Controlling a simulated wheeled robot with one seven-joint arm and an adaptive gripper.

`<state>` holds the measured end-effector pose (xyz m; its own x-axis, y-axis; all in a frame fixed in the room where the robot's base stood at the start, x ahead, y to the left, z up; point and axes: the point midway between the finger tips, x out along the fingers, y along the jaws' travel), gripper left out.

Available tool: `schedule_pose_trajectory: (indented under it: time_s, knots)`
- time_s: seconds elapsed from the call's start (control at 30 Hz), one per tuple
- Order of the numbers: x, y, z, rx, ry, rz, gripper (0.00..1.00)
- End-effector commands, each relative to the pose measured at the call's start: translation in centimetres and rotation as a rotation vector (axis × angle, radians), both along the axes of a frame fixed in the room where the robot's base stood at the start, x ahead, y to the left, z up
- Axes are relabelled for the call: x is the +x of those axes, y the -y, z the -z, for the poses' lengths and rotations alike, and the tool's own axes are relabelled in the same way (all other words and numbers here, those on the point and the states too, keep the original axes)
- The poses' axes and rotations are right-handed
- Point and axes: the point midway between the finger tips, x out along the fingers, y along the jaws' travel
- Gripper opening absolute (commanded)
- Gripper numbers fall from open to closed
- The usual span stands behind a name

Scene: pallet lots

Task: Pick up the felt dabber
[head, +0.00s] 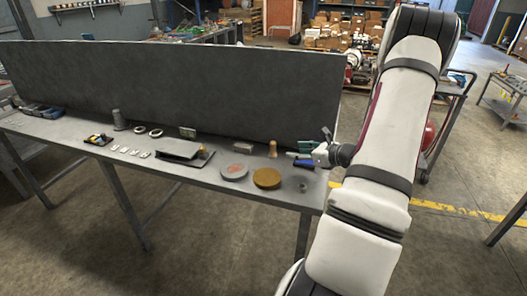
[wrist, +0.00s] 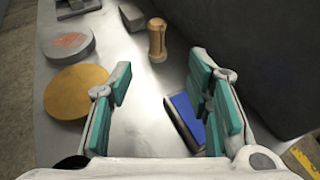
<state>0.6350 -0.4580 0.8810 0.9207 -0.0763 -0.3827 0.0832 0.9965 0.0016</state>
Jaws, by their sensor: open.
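A tan, peg-shaped piece with a rounded top, which looks like the felt dabber (head: 273,149), stands upright near the right end of the bench. In the wrist view the dabber (wrist: 157,42) stands beyond my fingertips, roughly ahead of the gap between them. My gripper (head: 309,150) is over the right end of the bench, to the right of the dabber. In the wrist view my gripper (wrist: 150,76) has its teal-padded fingers wide apart, with nothing between them. The dabber is apart from both fingers; its base shows on the grey surface.
A blue pad (wrist: 187,117) lies under my right finger. An ochre disc (wrist: 76,91) and a grey disc with a red mark (wrist: 65,45) lie to the left. A small grey block (wrist: 117,77) is beside the dabber. A dark upright panel (head: 180,92) backs the bench (head: 205,178).

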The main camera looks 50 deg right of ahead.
Motion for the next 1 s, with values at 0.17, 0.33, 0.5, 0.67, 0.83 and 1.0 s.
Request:
schedule_pose_trajectory:
  time_s: [0.17,0.33,0.5,0.67,0.83,1.0]
  knots:
    - [3.4,0.1,1.3,0.0,0.001,-0.006,0.45]
    - [5.9,0.2,2.3,-0.001,0.001,-0.007,0.45]
    - [6.9,0.4,2.7,-0.002,0.0,-0.005,0.45]
    - [7.8,0.3,2.9,-0.001,0.001,-0.007,0.45]
    - [10.1,0.3,3.4,-0.001,0.001,-0.007,0.45]
    - [11.9,0.5,4.2,-0.002,0.0,-0.006,0.45]
